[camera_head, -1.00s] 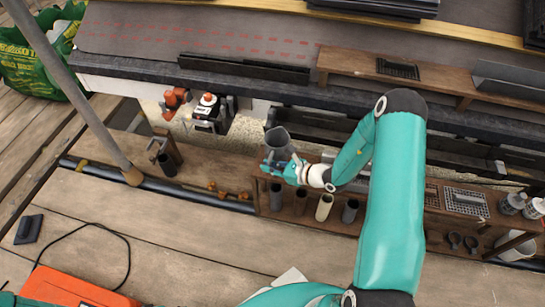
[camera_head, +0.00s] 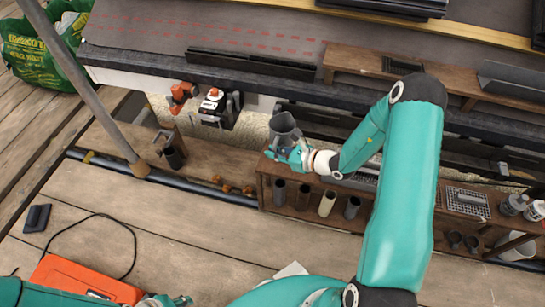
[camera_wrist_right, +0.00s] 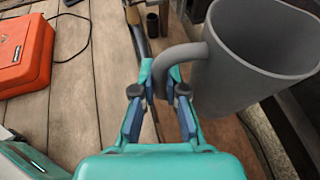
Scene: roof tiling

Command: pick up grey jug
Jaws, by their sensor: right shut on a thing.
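The grey jug (camera_head: 284,124) is at the left end of the wooden rack, in the middle of the head view. My right gripper (camera_head: 290,154) is shut on its handle. In the right wrist view the jug (camera_wrist_right: 245,65) fills the upper right, its open mouth showing and its handle between the fingers of the right gripper (camera_wrist_right: 164,86). The jug looks raised off the rack, but the gap under it is hard to judge. Part of my left gripper (camera_head: 168,301) shows at the bottom left edge; its fingers are unclear.
The wooden rack (camera_head: 264,189) holds several upright tubes (camera_head: 327,203) below the jug. A red-and-white tool (camera_head: 213,105) stands behind to the left. A grey pole (camera_head: 85,90) crosses the left side. An orange case (camera_head: 85,280) lies at the lower left. The plank floor in front is mostly clear.

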